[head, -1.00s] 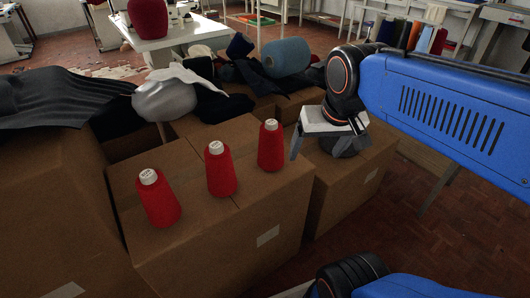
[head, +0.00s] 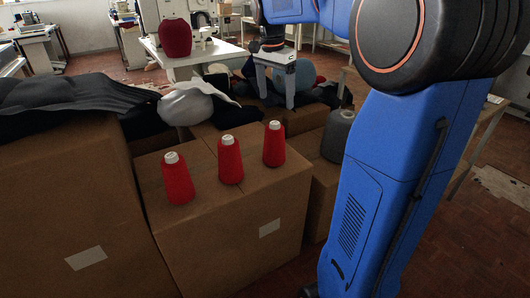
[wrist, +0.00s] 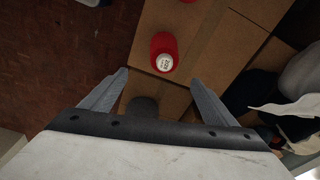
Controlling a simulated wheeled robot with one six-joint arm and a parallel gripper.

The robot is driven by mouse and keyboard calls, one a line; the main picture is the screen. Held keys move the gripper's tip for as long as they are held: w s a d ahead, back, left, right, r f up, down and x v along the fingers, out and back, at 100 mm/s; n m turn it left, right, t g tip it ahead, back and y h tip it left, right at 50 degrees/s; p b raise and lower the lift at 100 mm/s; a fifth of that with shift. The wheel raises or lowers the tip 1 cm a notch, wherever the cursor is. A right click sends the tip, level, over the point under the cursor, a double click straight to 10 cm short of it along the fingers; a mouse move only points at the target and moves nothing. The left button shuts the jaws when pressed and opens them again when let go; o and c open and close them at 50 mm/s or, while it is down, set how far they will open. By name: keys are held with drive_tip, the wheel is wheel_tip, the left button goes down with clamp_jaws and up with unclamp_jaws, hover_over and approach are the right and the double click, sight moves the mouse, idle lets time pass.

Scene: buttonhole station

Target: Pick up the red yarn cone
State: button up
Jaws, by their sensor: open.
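Three red yarn cones with white tops stand upright in a row on a cardboard box: a left one (head: 177,182), a middle one (head: 230,163) and a right one (head: 273,147). My gripper (head: 277,100) is open and empty, fingers down, raised above and behind the row in the head view. In the wrist view, one red cone (wrist: 162,47) lies just beyond the open fingertips (wrist: 158,78), apart from them. Part of another red cone shows at the top edge. I cannot tell which cones these are.
A grey cone (head: 338,135) stands on a lower box to the right, partly behind my arm. Dark and white cloth (head: 186,105) lies behind the row. A taller box (head: 70,190) is at left.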

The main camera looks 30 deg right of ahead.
sight(276, 123)
drive_tip(key=f, duration=0.8)
drive_tip(key=w+d+f, duration=0.1)
drive_tip(key=f, duration=0.3)
drive_tip(key=shift+w+d, duration=0.1)
drive_tip(key=shift+w+f, duration=0.15)
drive_tip(key=shift+f, duration=2.55)
drive_tip(key=c, duration=1.3)
drive_tip(key=shift+r, duration=0.1)
